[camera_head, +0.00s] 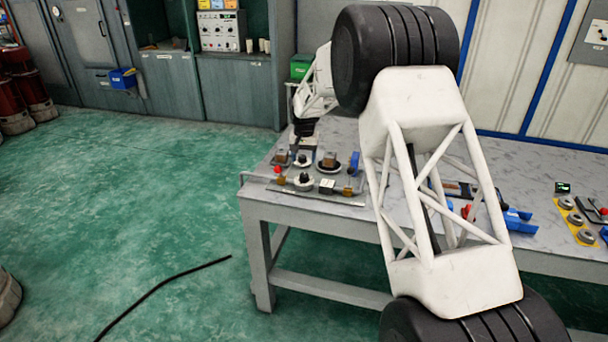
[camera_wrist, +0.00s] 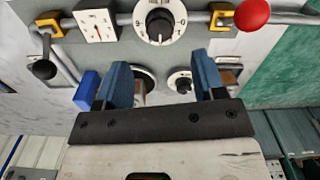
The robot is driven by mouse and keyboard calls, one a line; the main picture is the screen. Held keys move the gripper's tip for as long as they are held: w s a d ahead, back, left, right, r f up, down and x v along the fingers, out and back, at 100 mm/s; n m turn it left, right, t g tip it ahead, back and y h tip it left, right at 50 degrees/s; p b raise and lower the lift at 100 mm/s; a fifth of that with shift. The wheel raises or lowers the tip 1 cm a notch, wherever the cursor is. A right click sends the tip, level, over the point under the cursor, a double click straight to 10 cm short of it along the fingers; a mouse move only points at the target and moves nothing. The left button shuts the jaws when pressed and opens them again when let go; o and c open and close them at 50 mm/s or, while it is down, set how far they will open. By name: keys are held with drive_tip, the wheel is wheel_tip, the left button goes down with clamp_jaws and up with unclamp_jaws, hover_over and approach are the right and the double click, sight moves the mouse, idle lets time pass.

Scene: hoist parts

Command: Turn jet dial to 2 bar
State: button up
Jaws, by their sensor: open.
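The control panel (camera_head: 318,194) lies on the table and carries several dials; I cannot read which is the jet dial. A large dial with a black knob and white numbered face (camera_wrist: 159,20) is at the top middle of the wrist view, and in the head view (camera_head: 303,182) at the panel's near side. A smaller white dial (camera_wrist: 180,82) shows between my fingers. My gripper (camera_wrist: 163,82) is open and empty above the panel's far part; in the head view its end (camera_head: 303,138) is dark and small. A brown-topped round part (camera_wrist: 146,82) is partly hidden by the left finger.
A square gauge (camera_wrist: 97,25) sits beside the large dial. A red ball knob (camera_wrist: 252,15) and a black ball lever (camera_wrist: 45,68) flank the panel, with a bar across it. A blue block (camera_wrist: 87,90) is near the left finger. Green floor (camera_head: 150,210) lies left of the table.

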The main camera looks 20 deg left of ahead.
sight(304, 175)
drive_tip(key=shift+f, duration=3.8)
drive_tip(key=c, duration=0.9)
drive_tip(key=shift+n, duration=2.9)
